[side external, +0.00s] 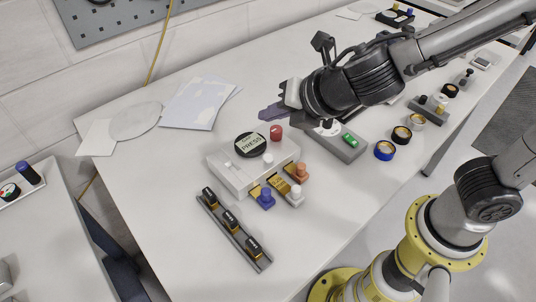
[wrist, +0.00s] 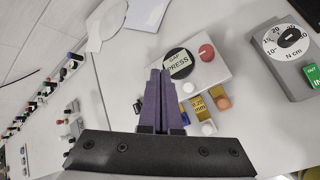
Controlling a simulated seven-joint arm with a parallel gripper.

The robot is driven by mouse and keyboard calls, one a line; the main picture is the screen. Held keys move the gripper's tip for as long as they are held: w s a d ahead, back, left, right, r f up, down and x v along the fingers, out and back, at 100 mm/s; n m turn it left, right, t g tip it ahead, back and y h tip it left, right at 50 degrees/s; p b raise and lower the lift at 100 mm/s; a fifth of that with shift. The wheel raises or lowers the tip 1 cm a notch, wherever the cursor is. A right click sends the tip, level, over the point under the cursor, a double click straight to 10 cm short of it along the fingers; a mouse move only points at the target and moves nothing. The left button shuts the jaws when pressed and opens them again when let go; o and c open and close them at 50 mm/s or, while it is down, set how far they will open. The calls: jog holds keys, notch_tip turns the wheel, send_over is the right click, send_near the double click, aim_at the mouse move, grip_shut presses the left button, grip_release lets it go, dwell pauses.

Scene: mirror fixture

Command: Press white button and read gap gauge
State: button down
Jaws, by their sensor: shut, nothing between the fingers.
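A pale fixture box (side external: 222,172) sits on the white table. On its top are a black round gauge face (side external: 246,139) with a label reading "PRESS", a red knob (side external: 276,131) and a small white button (side external: 268,160). The gauge face (wrist: 171,54), red knob (wrist: 206,52) and white button (wrist: 188,88) also show in the wrist view. No gap figure is readable on the gauge. My gripper (side external: 270,113) has purple fingers, shut and empty, held above and behind the box in the side view. In the wrist view its fingertips (wrist: 160,72) overlap the box's left edge.
Orange (side external: 299,171), white (side external: 295,192) and blue (side external: 265,198) knobs with brass tags stand at the box's front. A dark rail (side external: 232,232) with tagged blocks lies nearer. A grey dial unit (wrist: 282,62) with a green button stands to the right. Papers (side external: 200,105) lie behind.

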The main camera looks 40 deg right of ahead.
aim_at(264, 155)
jog(key=shift+f, duration=0.1)
jog(key=shift+f, duration=4.25)
jog(key=shift+d+f, duration=0.1)
jog(key=shift+f, duration=0.05)
jog(key=shift+f, duration=0.3)
jog(key=shift+f, duration=0.6)
jog(key=shift+r, duration=1)
jog(key=shift+r, duration=2.5)
